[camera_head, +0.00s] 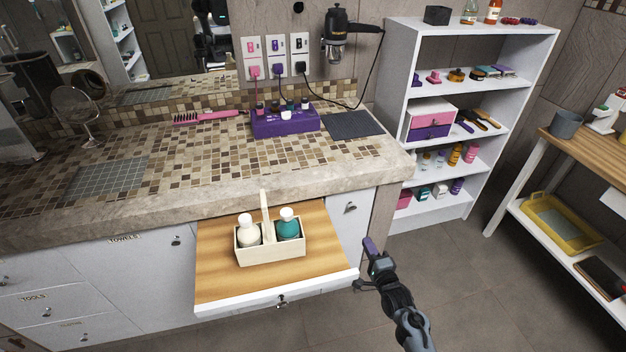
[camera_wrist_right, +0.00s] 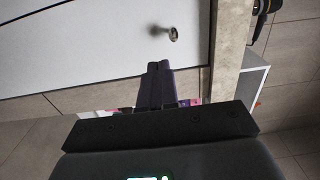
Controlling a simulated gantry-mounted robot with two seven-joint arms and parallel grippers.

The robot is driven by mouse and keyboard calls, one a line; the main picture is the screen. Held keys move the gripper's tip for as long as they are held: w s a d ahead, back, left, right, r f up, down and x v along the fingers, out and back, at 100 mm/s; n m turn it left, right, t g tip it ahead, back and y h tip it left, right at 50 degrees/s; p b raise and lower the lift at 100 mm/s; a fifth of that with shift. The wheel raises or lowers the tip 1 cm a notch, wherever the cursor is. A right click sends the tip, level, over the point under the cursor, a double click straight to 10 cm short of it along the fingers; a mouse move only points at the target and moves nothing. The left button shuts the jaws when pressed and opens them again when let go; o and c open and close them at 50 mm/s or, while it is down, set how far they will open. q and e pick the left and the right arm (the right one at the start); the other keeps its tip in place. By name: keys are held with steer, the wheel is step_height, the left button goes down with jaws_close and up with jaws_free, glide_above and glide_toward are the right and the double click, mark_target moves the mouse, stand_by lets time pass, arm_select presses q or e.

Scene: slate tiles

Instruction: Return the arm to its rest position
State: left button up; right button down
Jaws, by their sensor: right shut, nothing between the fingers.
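My right gripper (camera_head: 368,245) is in the head view at lower right, beside the right end of the pulled-out wooden board (camera_head: 222,262). It is shut and empty. In the right wrist view its closed purple fingers (camera_wrist_right: 158,70) point at a white cabinet front (camera_wrist_right: 90,45) with a round metal knob (camera_wrist_right: 173,35) just beyond them. I cannot tell the exact gap to the cabinet. My left gripper is not in view.
A caddy (camera_head: 262,253) with a white and a teal bottle stands on the board. The stone-edged counter (camera_head: 200,195) is above it. A white shelf unit (camera_head: 463,205) stands to the right, and a wooden-topped table (camera_head: 580,150) is farther right. The tiled floor (camera_head: 490,290) is clear.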

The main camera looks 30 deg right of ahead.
steer(key=s+a+r+n+g+y+p, duration=0.35)
steer(key=s+a+n, duration=0.35)
steer(key=a, duration=0.4)
steer(key=s+a+r+n+g+y+p, duration=0.35)
steer(key=s+a+n, duration=0.35)
steer(key=a, duration=0.4)
steer(key=s+a+r+n+g+h, duration=0.1)
steer(key=s+a+r+n+g, duration=0.15)
steer(key=s+n, duration=0.35)
steer(key=s+a+r+n+g, duration=0.1)
steer(key=s+n+g, duration=0.25)
steer(key=s, duration=0.35)
step_height(320, 180, up, 38)
steer(key=p, duration=3.8)
steer(key=shift+d+g+p, duration=0.15)
steer(key=shift+g+p, duration=0.15)
steer(key=shift+p, duration=0.1)
steer(key=shift+s+r, duration=0.1)
